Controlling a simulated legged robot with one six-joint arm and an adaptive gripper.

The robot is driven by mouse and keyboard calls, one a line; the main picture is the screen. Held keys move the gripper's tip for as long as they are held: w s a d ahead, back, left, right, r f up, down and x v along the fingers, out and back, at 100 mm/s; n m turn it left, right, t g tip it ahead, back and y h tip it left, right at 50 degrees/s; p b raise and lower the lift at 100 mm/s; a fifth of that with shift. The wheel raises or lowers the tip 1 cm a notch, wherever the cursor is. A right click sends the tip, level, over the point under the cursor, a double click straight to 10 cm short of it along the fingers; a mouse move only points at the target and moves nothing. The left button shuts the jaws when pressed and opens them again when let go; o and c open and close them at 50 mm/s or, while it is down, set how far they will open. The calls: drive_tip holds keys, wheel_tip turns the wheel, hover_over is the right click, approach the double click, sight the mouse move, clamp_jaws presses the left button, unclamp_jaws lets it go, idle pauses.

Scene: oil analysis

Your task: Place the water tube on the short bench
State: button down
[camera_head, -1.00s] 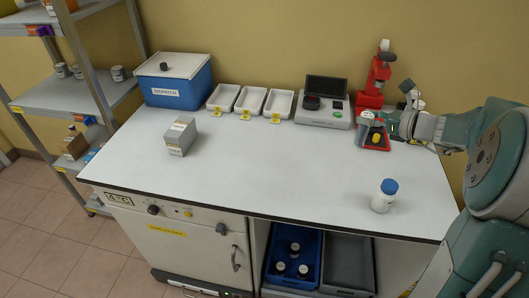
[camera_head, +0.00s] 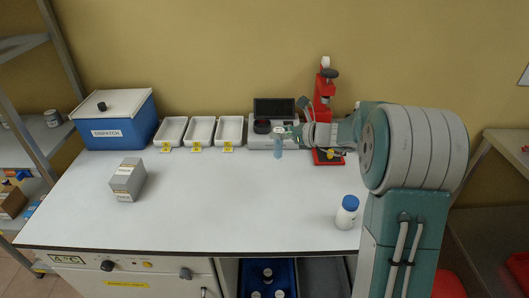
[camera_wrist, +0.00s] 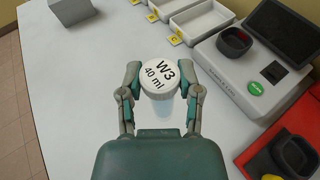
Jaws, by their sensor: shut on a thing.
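The water tube, with a white cap marked "W3 40 ml" (camera_wrist: 160,75), is held between the two fingers of my gripper (camera_wrist: 160,82). In the head view the pale blue tube (camera_head: 278,146) hangs upright under my gripper (camera_head: 284,132), above the white bench near the analyser. The tube's lower part is mostly hidden by its cap in the wrist view. A grey bench (camera_head: 510,146) is partly in view at the right edge; I cannot tell whether it is the short bench.
The white bench (camera_head: 220,205) carries a blue dispatch box (camera_head: 115,125), white trays (camera_head: 201,129), a grey carton (camera_head: 127,179), a red stand (camera_head: 324,95) and a blue-capped bottle (camera_head: 347,212). Its middle is clear. Red bins stand at lower right.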

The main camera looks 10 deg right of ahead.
drive_tip(key=w+a+f, duration=0.3)
drive_tip(key=f, duration=0.5)
drive_tip(key=shift+f, duration=0.15)
drive_tip(key=shift+c, duration=1.4)
unclamp_jaws()
drive_tip(key=shift+f, duration=0.1)
